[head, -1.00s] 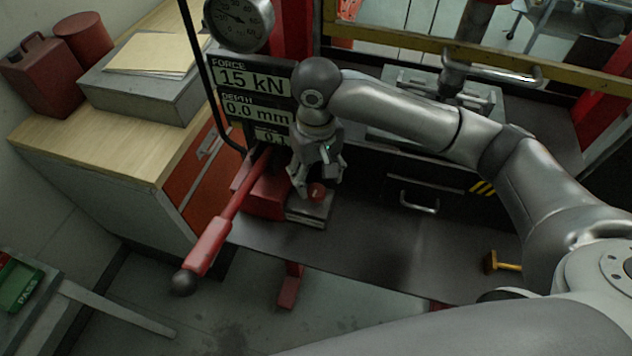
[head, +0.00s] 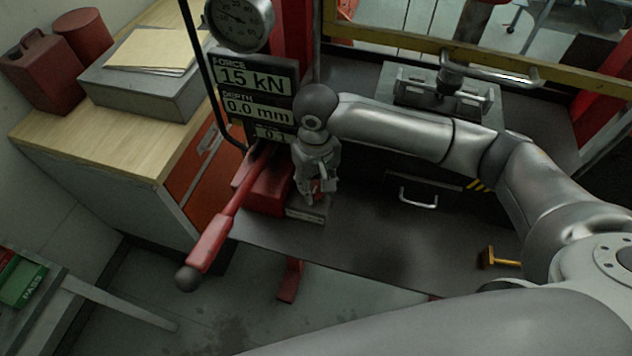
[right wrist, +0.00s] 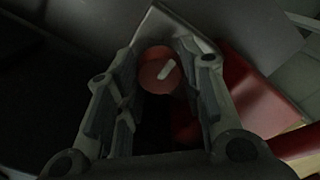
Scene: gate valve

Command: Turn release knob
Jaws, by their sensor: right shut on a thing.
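The release knob (right wrist: 159,70) is a round red knob with a white mark, seen between my fingers in the right wrist view. The mark slants up to the right. In the head view the knob (head: 318,186) is mostly hidden by my right gripper (head: 317,194). The gripper points down over the grey block (head: 306,215) that bears the knob, and it is shut on the knob. It also shows in the right wrist view (right wrist: 162,75), with a finger on each side of the knob. My left gripper is not in view.
A red pump lever (head: 208,241) with a dark ball end sticks out left of the knob. The display (head: 255,92) reads 15 kN and 0.0 mm, below a round gauge (head: 240,20). A yellow-handled tool (head: 499,258) lies at the bench's right. The dark bench (head: 390,240) between is clear.

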